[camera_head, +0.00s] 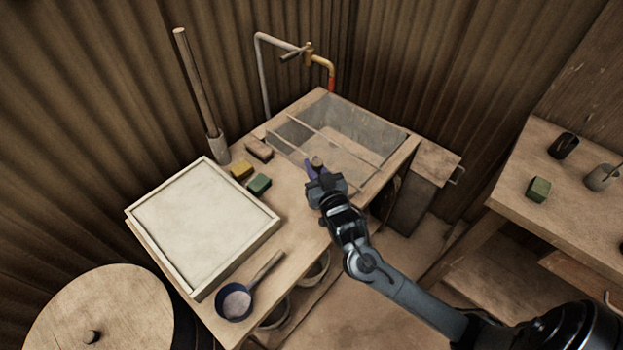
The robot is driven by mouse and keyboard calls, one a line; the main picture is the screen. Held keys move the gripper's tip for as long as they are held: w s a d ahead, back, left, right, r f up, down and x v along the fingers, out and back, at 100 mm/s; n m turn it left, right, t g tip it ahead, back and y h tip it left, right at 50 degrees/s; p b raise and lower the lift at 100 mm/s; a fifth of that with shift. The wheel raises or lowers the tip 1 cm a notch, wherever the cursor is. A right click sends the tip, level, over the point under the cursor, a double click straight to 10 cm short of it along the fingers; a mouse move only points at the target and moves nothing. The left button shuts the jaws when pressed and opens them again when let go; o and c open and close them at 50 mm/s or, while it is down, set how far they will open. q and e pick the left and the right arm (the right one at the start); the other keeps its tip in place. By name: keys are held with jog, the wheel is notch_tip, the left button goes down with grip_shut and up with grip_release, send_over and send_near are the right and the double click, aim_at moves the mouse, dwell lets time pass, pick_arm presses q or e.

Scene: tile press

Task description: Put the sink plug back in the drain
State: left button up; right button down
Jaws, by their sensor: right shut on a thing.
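The sink is a grey rectangular basin (365,127) set into the back of the wooden bench, with two thin rails across it. My right gripper (317,168) is over the sink's front edge, its fingers pointing away from me. It is shut on a small brown, knob-like thing (317,161), which looks like the sink plug. The fingers hide most of it, and I cannot tell its height above the basin. The drain hole is not visible. My left gripper is not in view.
Yellow (241,170) and green (260,184) blocks and a brown block (259,149) lie left of the sink. A framed white board (203,222) and a blue ladle (237,302) are nearer. A tap (308,52) stands behind the sink. Another table (562,185) is at right.

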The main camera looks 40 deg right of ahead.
jog(key=shift+w+a+f, duration=0.15)
jog(key=shift+w+f, duration=0.05)
jog(key=shift+w, duration=0.15)
notch_tip(320, 180, down, 4)
jog(key=shift+r+b, duration=0.2)
jog(key=shift+b, duration=0.55)
jog(key=shift+f, duration=0.15)
jog(key=c, duration=1.1)
grip_release()
jog(key=shift+f, duration=0.15)
